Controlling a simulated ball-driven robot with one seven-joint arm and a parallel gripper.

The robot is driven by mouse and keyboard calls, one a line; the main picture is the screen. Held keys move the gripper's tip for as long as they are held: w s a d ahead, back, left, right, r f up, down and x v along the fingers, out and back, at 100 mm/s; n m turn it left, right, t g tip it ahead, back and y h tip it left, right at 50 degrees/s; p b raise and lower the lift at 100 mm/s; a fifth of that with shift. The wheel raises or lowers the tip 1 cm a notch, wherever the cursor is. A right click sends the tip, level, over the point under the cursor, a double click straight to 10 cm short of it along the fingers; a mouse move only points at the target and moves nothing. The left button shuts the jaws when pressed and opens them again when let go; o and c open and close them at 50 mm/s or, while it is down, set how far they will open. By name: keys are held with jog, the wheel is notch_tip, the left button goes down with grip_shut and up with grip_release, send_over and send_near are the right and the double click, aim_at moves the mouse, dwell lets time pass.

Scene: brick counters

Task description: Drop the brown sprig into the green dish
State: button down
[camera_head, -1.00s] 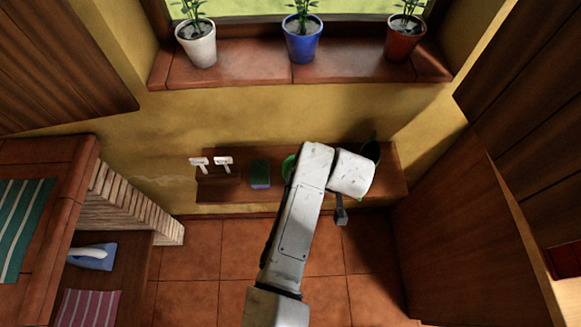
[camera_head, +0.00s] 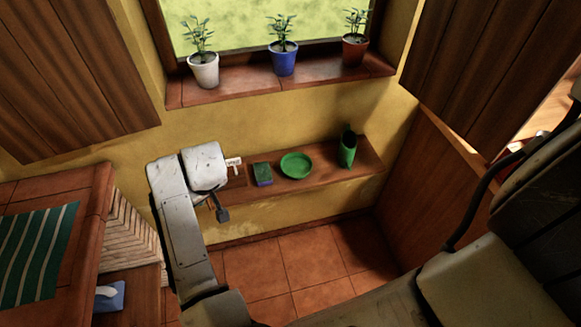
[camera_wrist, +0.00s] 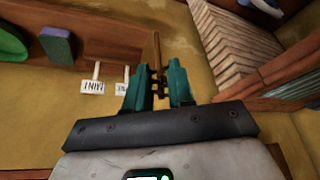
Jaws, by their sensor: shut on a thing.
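The brown sprig (camera_wrist: 156,50) is a thin brown stick between the teal fingers of my gripper (camera_wrist: 157,82) in the wrist view. My gripper is shut on it, and its upper end sticks out past the fingertips. In the head view my gripper (camera_head: 220,211) hangs at the left end of the wall shelf, partly hidden by my arm. The green dish (camera_head: 296,165) is round and shallow and lies on the shelf, to the right of my gripper and apart from it. Part of the dish (camera_wrist: 10,42) shows at the left edge of the wrist view.
A green and dark sponge (camera_head: 262,174) lies on the shelf (camera_head: 325,172) left of the dish. A green vase (camera_head: 347,150) stands to its right. Small white labels (camera_wrist: 93,86) are near my gripper. Potted plants (camera_head: 284,58) stand on the sill above. A brick counter (camera_head: 85,185) is at left.

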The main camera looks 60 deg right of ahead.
jog(key=s+d+r+m+g+h+p, duration=0.15)
jog(key=d+r+m, duration=0.25)
jog(key=d, duration=0.8)
jog(key=s+d+r+m+h+p, duration=0.15)
jog(key=d+r+m, duration=0.25)
jog(key=d, duration=0.8)
jog(key=s+d+f+m+b, duration=0.1)
jog(key=s+d+f+b, duration=0.1)
jog(key=f, duration=0.3)
jog(key=s+d+f+m+g+b, duration=0.1)
jog(key=s+d+f+b, duration=0.2)
jog(key=s+f+b, duration=0.1)
jog(key=s+d+f+m+g+b, duration=0.1)
jog(key=s+d+f+m+b, duration=0.1)
jog(key=f, duration=0.5)
jog(key=shift+s+d+b, duration=0.45)
jog(key=shift+s+d, duration=0.05)
jog(key=shift+s, duration=0.35)
jog(key=c, duration=0.9)
grip_release()
